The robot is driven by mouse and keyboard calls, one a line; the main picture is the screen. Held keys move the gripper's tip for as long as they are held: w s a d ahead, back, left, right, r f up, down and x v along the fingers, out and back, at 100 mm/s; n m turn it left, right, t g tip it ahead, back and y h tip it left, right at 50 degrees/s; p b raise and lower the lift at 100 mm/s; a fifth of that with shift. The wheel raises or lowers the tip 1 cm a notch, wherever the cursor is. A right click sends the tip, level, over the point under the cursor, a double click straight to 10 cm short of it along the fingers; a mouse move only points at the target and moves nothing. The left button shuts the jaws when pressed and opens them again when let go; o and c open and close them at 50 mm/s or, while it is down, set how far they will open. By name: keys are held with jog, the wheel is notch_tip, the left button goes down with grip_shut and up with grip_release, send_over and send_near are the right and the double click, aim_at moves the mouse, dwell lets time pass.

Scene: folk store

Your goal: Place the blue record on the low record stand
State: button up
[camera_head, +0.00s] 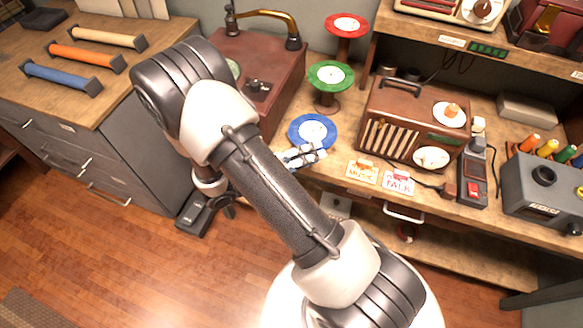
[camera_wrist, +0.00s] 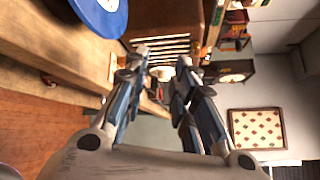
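The blue record (camera_head: 312,129) with its white label lies flat near the bench's front edge, in front of the green record (camera_head: 330,74). What it rests on is hidden beneath it, so I cannot make out the low record stand. Part of the blue record (camera_wrist: 97,14) shows at the top left of the wrist view, outside my fingers. My gripper (camera_head: 304,156) is just in front of the record's near edge. In the wrist view my gripper (camera_wrist: 163,62) has its two fingers apart with nothing held between them.
The green record and a red record (camera_head: 347,26) sit on taller stands behind. A brown record-player case (camera_head: 250,62) is at left, a wooden radio (camera_head: 414,122) at right. Music (camera_head: 362,173) and talk (camera_head: 398,181) cards lie near the front edge. Open floor lies before the bench.

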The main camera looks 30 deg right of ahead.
jog(key=s+a+r+m+g+y, duration=0.35)
jog(key=s+r+m+y, duration=0.85)
jog(key=m, duration=0.7)
jog(key=s+a+r+m+t+y, duration=0.2)
jog(key=a+r+m+t+y, duration=0.2)
jog(key=a+r+m+t, duration=0.4)
jog(key=a+m, duration=0.2)
jog(key=m, duration=0.2)
jog(key=shift+a+r+m+y, duration=0.25)
jog(key=shift+r+m+y, duration=0.05)
jog(key=shift+r, duration=0.1)
